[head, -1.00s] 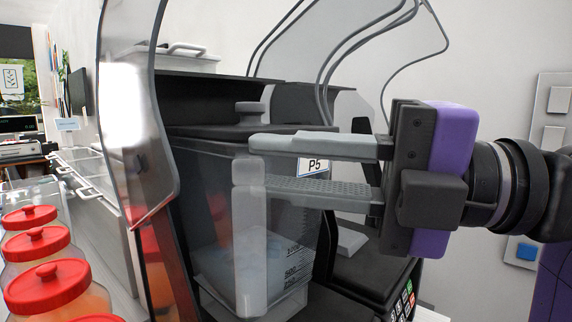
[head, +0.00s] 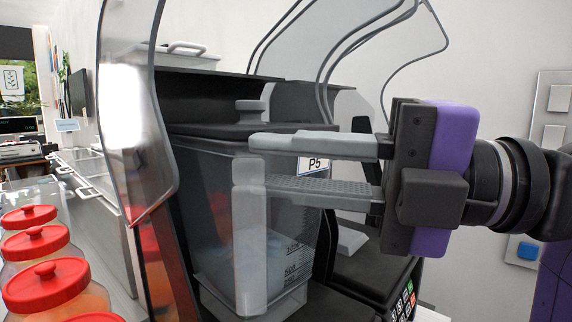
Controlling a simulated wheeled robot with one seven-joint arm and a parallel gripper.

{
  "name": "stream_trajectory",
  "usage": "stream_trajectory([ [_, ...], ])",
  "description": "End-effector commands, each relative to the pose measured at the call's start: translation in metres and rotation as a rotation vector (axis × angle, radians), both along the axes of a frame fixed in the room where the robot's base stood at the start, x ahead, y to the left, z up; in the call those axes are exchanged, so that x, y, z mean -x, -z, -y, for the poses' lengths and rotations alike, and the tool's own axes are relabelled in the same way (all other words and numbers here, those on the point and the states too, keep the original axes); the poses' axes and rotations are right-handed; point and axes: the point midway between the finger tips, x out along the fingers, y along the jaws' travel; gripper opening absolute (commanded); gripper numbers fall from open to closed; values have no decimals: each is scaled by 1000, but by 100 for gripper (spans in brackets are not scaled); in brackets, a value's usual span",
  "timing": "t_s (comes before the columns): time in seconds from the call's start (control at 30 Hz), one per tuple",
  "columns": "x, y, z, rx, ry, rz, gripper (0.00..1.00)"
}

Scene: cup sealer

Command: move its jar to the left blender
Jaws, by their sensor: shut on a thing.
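The clear blender jar (head: 215,230) with a dark lid and measuring marks stands upright in the left blender's bay, behind a clear shield. Its tall pale handle (head: 249,215) faces me. My gripper (head: 258,163) comes in from the right with its two grey fingers one above the other at the top of the handle, shut on the jar. The exact contact is partly unclear through the clear jar and handle. The left blender (head: 200,88) has a dark housing. Whether the jar is fully seated on its base is hard to tell.
A second dark blender with a keypad (head: 403,300) and a "P5" label (head: 312,164) stands close on the right. The open clear shield (head: 135,120) rises at left. Jars with red lids (head: 45,285) crowd the lower left. A wall panel with switches (head: 553,130) is at right.

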Motion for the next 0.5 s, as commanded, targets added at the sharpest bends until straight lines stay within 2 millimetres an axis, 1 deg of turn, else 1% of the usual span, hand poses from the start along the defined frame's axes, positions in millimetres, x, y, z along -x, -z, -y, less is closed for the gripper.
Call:
stream_trajectory([
  [0.13, 0, -1, 0, -3, 2, 5, 0],
  [0.17, 0, -1, 0, -3, 2, 3, 26],
  [0.2, 0, -1, 0, -3, 2, 3, 34],
  [0.27, 0, -1, 0, -2, 2, 2, 45],
  [0.3, 0, 0, 0, -2, 2, 2, 47],
  [0.5, -1, 1, 0, 0, 1, 0, 47],
])
